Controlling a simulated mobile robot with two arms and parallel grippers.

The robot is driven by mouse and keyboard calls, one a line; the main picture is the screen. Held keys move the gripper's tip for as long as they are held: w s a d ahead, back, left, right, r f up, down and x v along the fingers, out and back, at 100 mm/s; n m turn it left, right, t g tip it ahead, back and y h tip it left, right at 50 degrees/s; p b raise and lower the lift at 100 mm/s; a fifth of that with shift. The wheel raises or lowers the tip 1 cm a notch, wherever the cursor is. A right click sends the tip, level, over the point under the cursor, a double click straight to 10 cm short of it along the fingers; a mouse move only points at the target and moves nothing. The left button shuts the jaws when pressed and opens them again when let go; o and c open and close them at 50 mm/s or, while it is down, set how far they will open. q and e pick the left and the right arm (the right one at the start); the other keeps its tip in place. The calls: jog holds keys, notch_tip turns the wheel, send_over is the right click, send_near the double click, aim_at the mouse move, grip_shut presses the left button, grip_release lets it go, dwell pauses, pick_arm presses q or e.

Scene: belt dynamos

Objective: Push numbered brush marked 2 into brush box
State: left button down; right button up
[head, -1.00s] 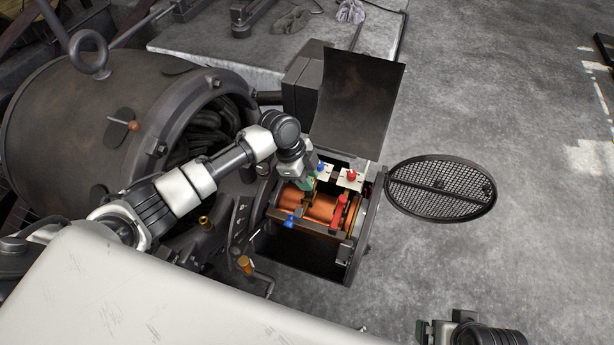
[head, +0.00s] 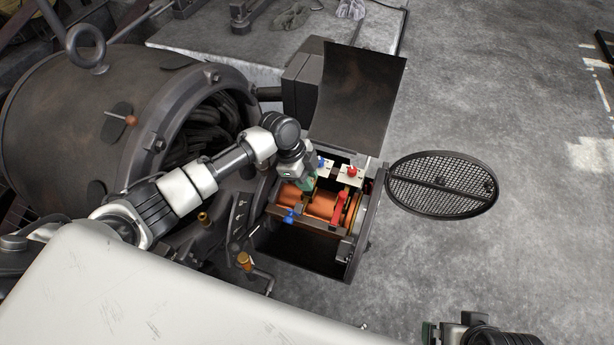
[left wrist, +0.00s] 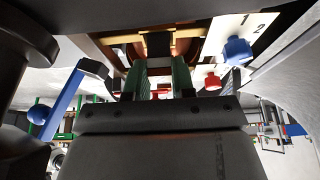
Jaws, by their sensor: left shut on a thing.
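My left gripper (head: 309,184) reaches down into the open machine housing, over the copper drum. In the left wrist view its green fingers (left wrist: 161,78) point at a dark block (left wrist: 158,44), which I take for the brush. The block sits at the fingertips, between the brass sides of a holder (left wrist: 184,45) that looks like the brush box. How deep it sits is unclear, and its number cannot be seen. The gripper is shut on it. My right gripper (head: 440,332) shows only partly at the bottom edge.
The raised lid (head: 357,95) stands behind the opening. A red knob (head: 351,170), a red lever (head: 339,208) and a blue lever (head: 290,217) surround the copper drum (head: 320,203). A round grate (head: 442,185) lies on the floor to the right.

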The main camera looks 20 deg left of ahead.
pick_arm(q)
jog(key=shift+f+b, duration=0.4)
jog(key=shift+f, duration=0.5)
pick_arm(e)
jog(key=shift+a+f, duration=0.1)
jog(key=shift+f, duration=0.45)
pick_arm(q)
jog(key=c, duration=0.9)
grip_release()
jog(key=shift+o, duration=0.2)
jog(key=shift+r, duration=0.15)
pick_arm(e)
jog(key=shift+r, duration=0.1)
pick_arm(q)
jog(key=p+v, duration=0.2)
jog(key=v, duration=0.8)
jog(key=shift+r+p, duration=0.3)
jog(key=shift+p, duration=0.1)
pick_arm(e)
jog(key=shift+x, duration=2.25)
pick_arm(q)
jog(key=shift+a, duration=0.1)
pick_arm(e)
jog(key=shift+w+r, duration=0.1)
